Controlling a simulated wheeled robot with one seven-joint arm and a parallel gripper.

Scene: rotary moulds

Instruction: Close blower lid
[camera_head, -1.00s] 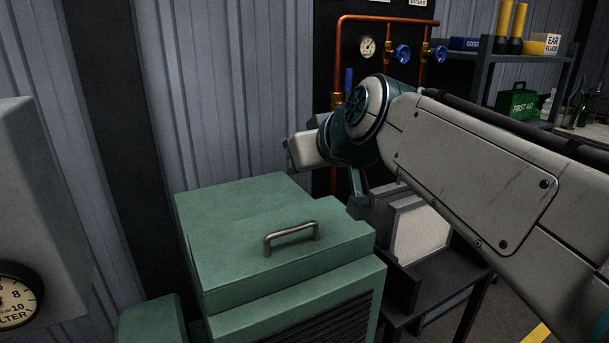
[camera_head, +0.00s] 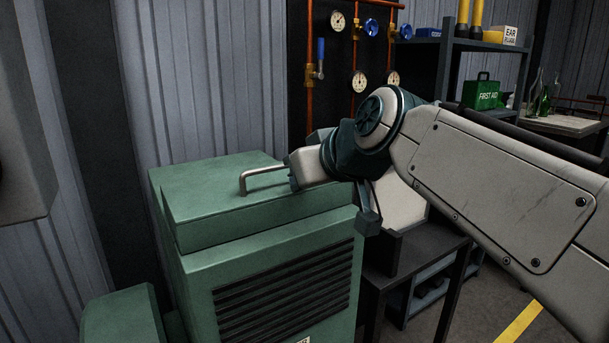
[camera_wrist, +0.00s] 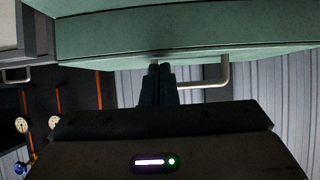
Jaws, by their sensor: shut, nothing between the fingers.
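The blower is a green cabinet (camera_head: 205,300) with a dark louvred front, in the lower middle of the head view. Its green lid (camera_head: 215,222) lies over the top and looks level, with no clear gap at its front edge. A grey bar handle (camera_head: 243,184) stands on the lid. My gripper (camera_head: 294,179) is at the handle's right part and hides that end. In the wrist view the lid (camera_wrist: 190,38) spans the top, and my shut fingers (camera_wrist: 158,72) overlap the handle (camera_wrist: 226,72). Whether they touch it I cannot tell.
Copper pipes (camera_head: 309,45) with gauges and valves run up the back wall. A dark stand (camera_head: 425,250) is right of the blower. A shelf (camera_head: 425,75) and a green first-aid case (camera_head: 482,93) are at the back right. A grey housing (camera_head: 25,120) is at the left.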

